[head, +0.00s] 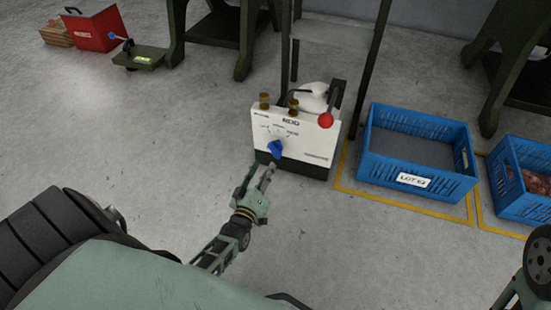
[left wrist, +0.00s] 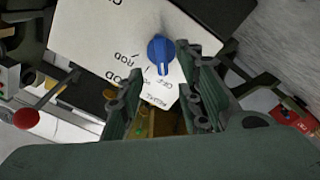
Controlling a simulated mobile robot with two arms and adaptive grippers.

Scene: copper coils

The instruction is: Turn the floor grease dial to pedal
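The floor grease unit (head: 300,150) is a white-fronted box with a black base, standing on the floor. Its blue dial (head: 275,148) is on the front panel, with small printed marks around it. The dial also shows in the left wrist view (left wrist: 161,50), just beyond my fingertips; the lettering beside it is partly covered and hard to read. My left gripper (head: 262,168) is in front of the panel, just below the dial. Its fingers are apart and empty in the left wrist view (left wrist: 160,70).
A red-knobbed lever (head: 326,119) stands at the unit's right side. A blue crate (head: 415,178) marked LOT 12 and another blue crate (head: 525,205) are to the right, within yellow floor lines. A red box (head: 97,30) is far left. The floor left of the unit is clear.

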